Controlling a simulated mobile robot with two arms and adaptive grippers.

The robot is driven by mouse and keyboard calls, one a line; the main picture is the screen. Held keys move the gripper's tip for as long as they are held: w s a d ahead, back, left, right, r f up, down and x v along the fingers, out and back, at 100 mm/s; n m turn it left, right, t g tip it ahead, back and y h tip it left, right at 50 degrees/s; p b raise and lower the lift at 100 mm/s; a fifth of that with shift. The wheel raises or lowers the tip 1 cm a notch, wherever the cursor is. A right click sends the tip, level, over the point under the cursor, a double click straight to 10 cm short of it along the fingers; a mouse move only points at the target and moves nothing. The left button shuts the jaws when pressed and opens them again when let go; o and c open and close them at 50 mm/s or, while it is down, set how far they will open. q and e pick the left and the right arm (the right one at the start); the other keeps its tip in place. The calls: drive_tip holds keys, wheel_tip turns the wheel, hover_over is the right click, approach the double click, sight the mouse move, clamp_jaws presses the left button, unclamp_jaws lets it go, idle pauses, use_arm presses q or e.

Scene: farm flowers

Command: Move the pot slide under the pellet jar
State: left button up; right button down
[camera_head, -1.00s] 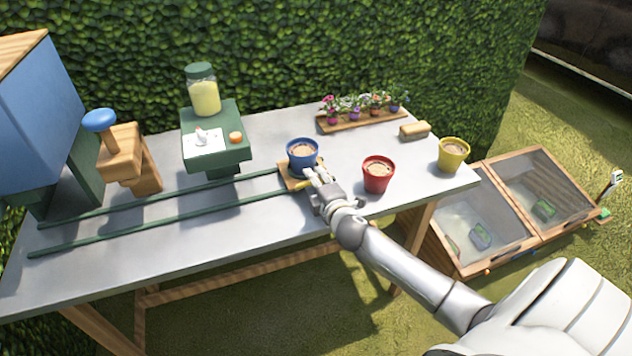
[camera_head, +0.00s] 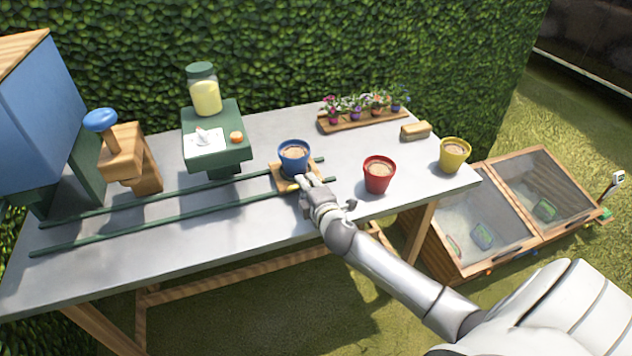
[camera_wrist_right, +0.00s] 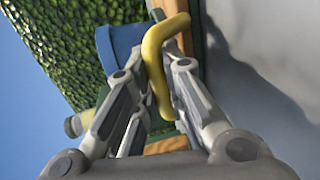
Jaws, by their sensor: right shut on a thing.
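The pot slide (camera_head: 282,188) is a small wooden carriage on two green rails, with a blue pot (camera_head: 294,160) of soil standing on it. My right gripper (camera_head: 308,184) is at the slide's front right. In the right wrist view its fingers (camera_wrist_right: 155,95) are shut on the slide's yellow handle (camera_wrist_right: 154,62). The blue pot (camera_wrist_right: 122,42) shows just behind the handle. The pellet jar (camera_head: 205,92), pale yellow with a green lid, sits atop the green dispenser stand (camera_head: 221,158), left of the slide. My left gripper is not in view.
The green rails (camera_head: 170,222) run left along the bench. A wooden press with a blue knob (camera_head: 100,120) stands further left. A red pot (camera_head: 379,176) and yellow pot (camera_head: 453,155) stand to the right. A flower tray (camera_head: 362,120) is at the back.

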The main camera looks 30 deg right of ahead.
drive_tip(key=w+a, duration=0.1)
drive_tip(key=a, duration=0.5)
drive_tip(key=w+a+b, duration=0.1)
drive_tip(key=w+a, duration=0.1)
drive_tip(key=a, duration=0.4)
drive_tip(key=w+a+b, duration=0.1)
drive_tip(key=a, duration=0.6)
drive_tip(key=shift+w, duration=0.25)
drive_tip(key=c, duration=1.5)
unclamp_jaws()
drive_tip(key=v, duration=1.2)
